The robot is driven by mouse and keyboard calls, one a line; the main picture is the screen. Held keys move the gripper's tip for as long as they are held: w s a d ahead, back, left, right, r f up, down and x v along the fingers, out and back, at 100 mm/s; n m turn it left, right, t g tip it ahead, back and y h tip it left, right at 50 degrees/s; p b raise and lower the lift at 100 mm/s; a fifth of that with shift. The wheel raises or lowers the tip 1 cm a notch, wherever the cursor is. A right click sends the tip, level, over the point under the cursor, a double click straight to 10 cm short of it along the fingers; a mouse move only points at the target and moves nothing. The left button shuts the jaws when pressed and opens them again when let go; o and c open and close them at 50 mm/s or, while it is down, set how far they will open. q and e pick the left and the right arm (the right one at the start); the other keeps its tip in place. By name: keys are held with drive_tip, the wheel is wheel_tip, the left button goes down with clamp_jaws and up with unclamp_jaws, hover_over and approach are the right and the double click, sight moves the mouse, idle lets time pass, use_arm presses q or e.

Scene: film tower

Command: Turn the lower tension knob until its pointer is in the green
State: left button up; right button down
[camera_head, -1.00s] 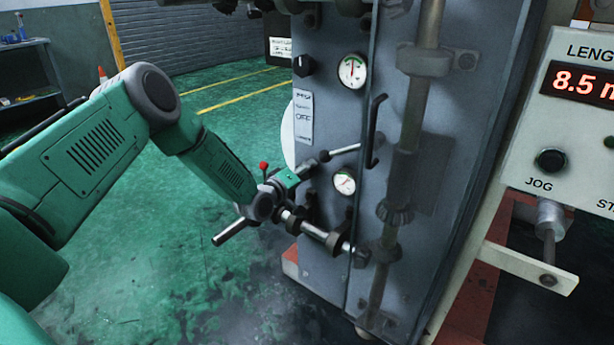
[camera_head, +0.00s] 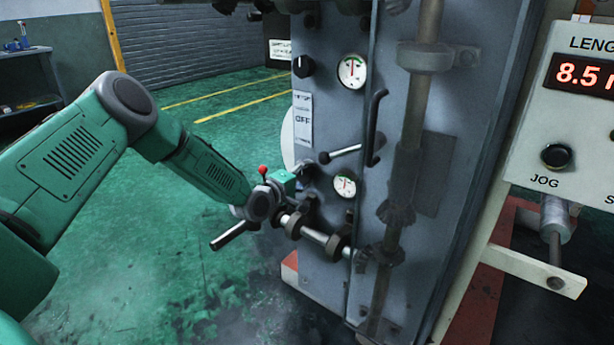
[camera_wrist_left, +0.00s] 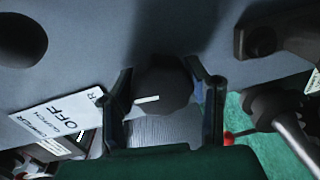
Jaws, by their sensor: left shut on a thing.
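The lower tension knob (camera_wrist_left: 163,84) is black with a white line and sits between the two fingers of my left gripper (camera_wrist_left: 165,100) in the left wrist view. The fingers are shut on it. In the head view my left gripper (camera_head: 298,182) is at the panel's left edge, left of the lower gauge (camera_head: 344,187), and mostly hides the knob. The lower gauge has a white face with small coloured marks; its pointer is too small to read surely. My right gripper is not in view.
Above are an upper knob (camera_head: 303,66) and an upper gauge (camera_head: 351,70). Open green floor (camera_head: 150,260) lies to the left.

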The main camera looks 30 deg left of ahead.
use_arm(q)
drive_tip(key=shift+a, duration=0.45)
drive_tip(key=o, duration=1.2)
drive_tip(key=shift+a+f, duration=0.1)
drive_tip(key=shift+s, duration=0.15)
drive_tip(key=s, duration=1.1)
drive_tip(key=shift+s+a+r, duration=0.3)
drive_tip(key=shift+a+r, duration=0.05)
drive_tip(key=shift+a, duration=0.1)
drive_tip(key=shift+a, duration=0.1)
